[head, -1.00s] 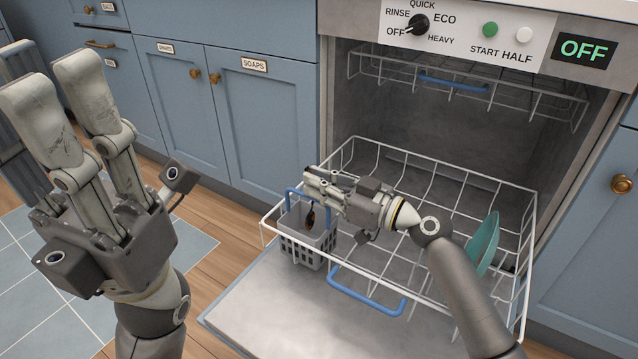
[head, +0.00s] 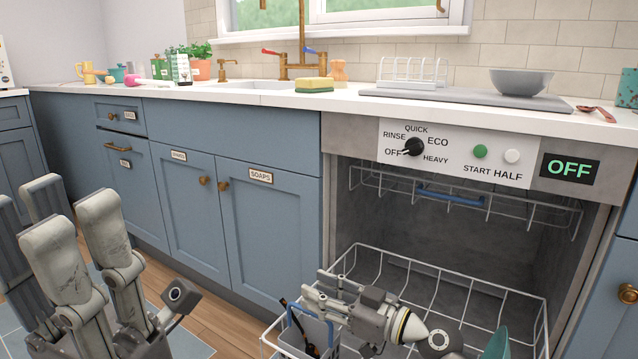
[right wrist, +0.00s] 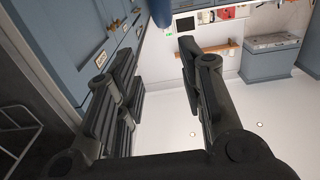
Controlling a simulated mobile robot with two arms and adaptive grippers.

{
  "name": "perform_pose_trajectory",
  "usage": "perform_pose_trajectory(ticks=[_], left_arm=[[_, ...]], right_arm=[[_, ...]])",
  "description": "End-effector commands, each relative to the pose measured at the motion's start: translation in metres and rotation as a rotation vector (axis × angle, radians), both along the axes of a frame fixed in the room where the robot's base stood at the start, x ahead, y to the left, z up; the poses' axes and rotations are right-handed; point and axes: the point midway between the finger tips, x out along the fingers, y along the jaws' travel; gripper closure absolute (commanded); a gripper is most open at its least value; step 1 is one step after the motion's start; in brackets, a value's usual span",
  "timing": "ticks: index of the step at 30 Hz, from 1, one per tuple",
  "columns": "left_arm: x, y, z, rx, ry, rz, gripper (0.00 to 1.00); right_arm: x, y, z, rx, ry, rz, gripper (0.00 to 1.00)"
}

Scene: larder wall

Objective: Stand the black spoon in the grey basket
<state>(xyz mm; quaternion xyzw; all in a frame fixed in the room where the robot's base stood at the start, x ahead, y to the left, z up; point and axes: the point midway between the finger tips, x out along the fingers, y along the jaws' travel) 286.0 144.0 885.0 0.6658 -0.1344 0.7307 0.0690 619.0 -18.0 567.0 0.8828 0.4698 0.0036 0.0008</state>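The grey basket (head: 318,331) hangs at the front left of the lower dishwasher rack, cut by the picture's lower edge. A thin dark piece (head: 284,302) sticks up at its left side, and a dark brown-black shape (head: 311,349) shows inside it. These look like parts of the black spoon, leaning in the basket, though much is hidden. My right gripper (head: 312,294) is just above and beside the basket's blue handle. The right wrist view shows its fingers (right wrist: 160,85) spread with nothing between them. My left gripper (head: 75,220) is open and empty at the left, away from the basket.
The lower rack (head: 440,280) is pulled out, with a teal plate (head: 497,345) at its right. The upper rack (head: 390,188) is inside. The counter (head: 260,97) carries a sponge (head: 314,85), a grey bowl (head: 530,82) and a reddish spoon (head: 597,112).

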Motion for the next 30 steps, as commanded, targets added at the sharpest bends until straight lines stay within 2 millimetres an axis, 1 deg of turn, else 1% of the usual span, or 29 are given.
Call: perform_pose_trajectory(ticks=[1,3,14,15,23,30], left_arm=[[0.000,0.000,0.015,0.000,0.000,0.000,0.69],[0.000,0.000,0.025,0.000,0.000,0.000,0.69],[0.000,0.000,0.073,0.000,0.000,0.000,0.69],[0.000,0.000,0.077,0.000,0.000,0.000,0.69],[0.000,0.000,0.106,0.000,0.000,0.000,0.69],[0.000,0.000,0.139,0.000,0.000,0.000,0.69]], right_arm=[[0.000,0.000,0.014,0.001,0.001,0.000,0.64],[0.000,0.000,0.023,0.001,0.001,0.000,0.64],[0.000,0.000,0.068,0.001,0.000,0.000,0.64],[0.000,0.000,0.077,0.000,-0.002,0.000,0.64],[0.000,0.000,0.128,-0.001,-0.003,0.001,0.64],[-0.021,0.012,0.159,-0.072,0.039,0.082,0.64]])
